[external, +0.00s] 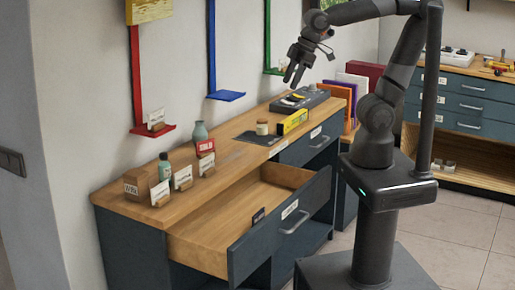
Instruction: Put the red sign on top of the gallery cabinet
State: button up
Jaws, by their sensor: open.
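The long cabinet with a wooden top (232,130) and dark blue fronts stands along the wall; I take it to be the gallery cabinet. A small red piece with a white label (205,147) is on its top, behind a white card in a wooden block (207,164); it may be the red sign, but it is too small to be sure. A red wall ledge (138,80) also holds a white card in a wooden block (156,120). My gripper (292,80) is open and empty, pointing down above the far end of the cabinet, apart from everything.
Bottles (200,134), a cardboard box (137,186), a yellow box (292,122) and a dark tray (300,101) are on top. Blue (226,96) and green ledges hang behind.

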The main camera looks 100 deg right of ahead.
jog(key=s+a+f+t, duration=0.1)
jog(key=s+a, duration=0.1)
jog(key=s, duration=0.4)
jog(key=shift+f+m, duration=0.25)
jog(key=shift+m, duration=0.15)
jog(key=shift+c, duration=0.6)
dwell(0.4)
